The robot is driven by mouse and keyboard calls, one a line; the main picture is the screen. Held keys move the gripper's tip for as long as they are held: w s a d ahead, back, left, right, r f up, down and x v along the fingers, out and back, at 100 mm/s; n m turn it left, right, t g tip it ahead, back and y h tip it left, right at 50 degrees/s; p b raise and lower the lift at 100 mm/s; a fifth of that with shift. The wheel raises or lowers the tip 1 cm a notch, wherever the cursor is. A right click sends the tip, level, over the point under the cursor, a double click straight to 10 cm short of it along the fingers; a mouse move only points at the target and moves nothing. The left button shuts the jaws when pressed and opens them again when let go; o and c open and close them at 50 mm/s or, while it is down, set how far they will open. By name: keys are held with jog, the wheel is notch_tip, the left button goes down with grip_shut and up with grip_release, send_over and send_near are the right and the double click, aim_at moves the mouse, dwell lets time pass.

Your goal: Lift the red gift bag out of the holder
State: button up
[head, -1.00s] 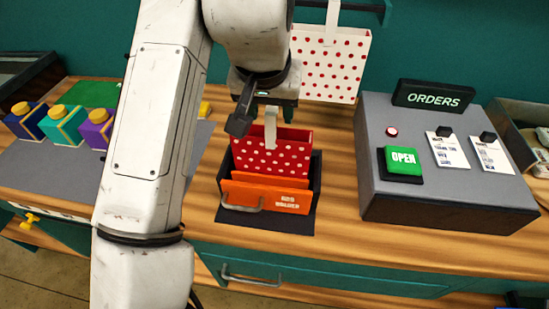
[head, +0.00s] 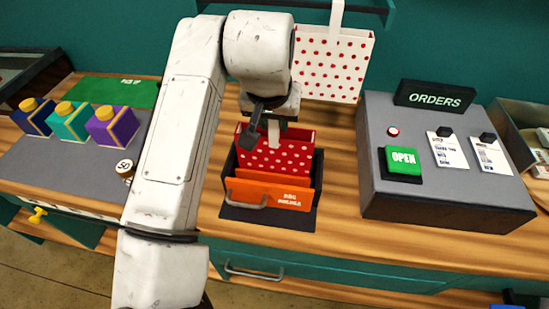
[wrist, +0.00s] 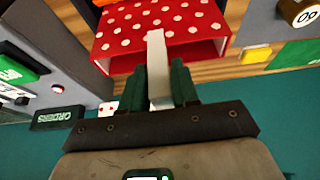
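The red gift bag (head: 275,155) with white dots stands upright in the dark holder (head: 228,203), behind an orange panel (head: 268,192). Its lower part is hidden. Its white handle strap (wrist: 157,60) rises toward my gripper. My gripper (head: 263,122) is over the bag. In the wrist view, the green fingers of my gripper (wrist: 159,85) lie close on both sides of the strap and appear shut on it. The bag's red and dotted faces (wrist: 165,25) show beyond the fingertips.
A white bag with red dots (head: 330,65) hangs behind, to the right. A grey orders console (head: 440,195) with a green OPEN button (head: 403,160) stands at the right. Bare wood lies between holder and console.

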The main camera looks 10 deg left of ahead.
grip_shut()
jog(key=shift+r, duration=0.1)
